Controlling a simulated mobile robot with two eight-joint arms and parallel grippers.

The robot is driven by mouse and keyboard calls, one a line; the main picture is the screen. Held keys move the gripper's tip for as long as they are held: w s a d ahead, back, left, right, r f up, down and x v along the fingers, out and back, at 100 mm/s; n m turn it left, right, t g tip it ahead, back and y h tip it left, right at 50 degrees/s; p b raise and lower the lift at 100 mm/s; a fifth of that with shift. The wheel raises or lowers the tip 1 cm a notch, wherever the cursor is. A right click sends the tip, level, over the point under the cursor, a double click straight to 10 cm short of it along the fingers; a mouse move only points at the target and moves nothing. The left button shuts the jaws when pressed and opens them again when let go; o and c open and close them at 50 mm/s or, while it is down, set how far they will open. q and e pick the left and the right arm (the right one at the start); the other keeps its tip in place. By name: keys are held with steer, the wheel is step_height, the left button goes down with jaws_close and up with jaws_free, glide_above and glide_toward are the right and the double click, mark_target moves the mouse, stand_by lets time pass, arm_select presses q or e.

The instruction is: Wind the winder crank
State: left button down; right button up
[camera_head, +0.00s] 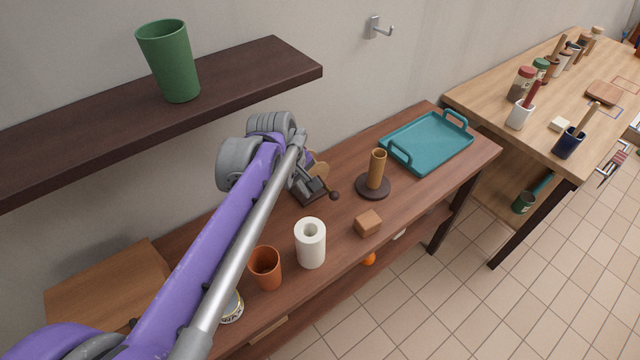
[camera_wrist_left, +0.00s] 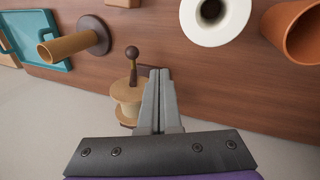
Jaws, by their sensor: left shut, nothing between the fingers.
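The winder (camera_head: 319,170) stands at the back of the dark wooden bench, partly hidden behind my left gripper in the head view. In the left wrist view the winder shows as a pale wooden spool (camera_wrist_left: 127,94). Its crank has a dark round knob (camera_wrist_left: 132,52) on a thin stem; the knob also shows in the head view (camera_head: 334,196). My left gripper (camera_wrist_left: 159,72) is shut and empty, with its fingertips just right of the crank stem in the wrist view; I cannot tell whether they touch it. My right gripper is not in view.
Near the winder on the bench (camera_head: 345,165) stand a brown post on a dark base (camera_head: 376,170), a white roll (camera_head: 311,243), an orange cup (camera_head: 266,268) and a wooden block (camera_head: 368,222). A teal tray (camera_head: 430,140) lies further right. A shelf with a green cup (camera_head: 170,65) hangs above.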

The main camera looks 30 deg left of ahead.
mark_target(333, 196)
arm_select(q)
steer(key=b+x, duration=0.1)
steer(key=x, duration=0.8)
steer(key=shift+s, duration=0.15)
steer(key=w, duration=0.2)
steer(key=w+d, duration=0.1)
steer(key=w, duration=0.1)
steer(key=shift+f, duration=0.2)
steer(key=shift+f+t, duration=0.1)
steer(key=shift+t, duration=0.5)
steer(key=t, duration=0.1)
steer(key=t+h+b, duration=0.1)
steer(key=shift+w+f+t, duration=0.15)
steer(key=shift+w+t, duration=0.1)
steer(key=shift+t, duration=0.05)
steer(key=shift+w+d+t+h+b, duration=0.15)
steer(key=shift+w+t+h+b, duration=0.15)
steer(key=shift+t+h+b, duration=0.7)
steer(key=shift+w+d+r+t, duration=0.15)
steer(key=shift+w+r+t, duration=0.1)
steer(key=shift+t, duration=0.15)
steer(key=shift+w+d, duration=0.1)
steer(key=shift+w, duration=0.05)
steer(key=shift+w+d+r+p, duration=0.1)
steer(key=shift+w+r+p, duration=0.1)
steer(key=shift+p, duration=0.2)
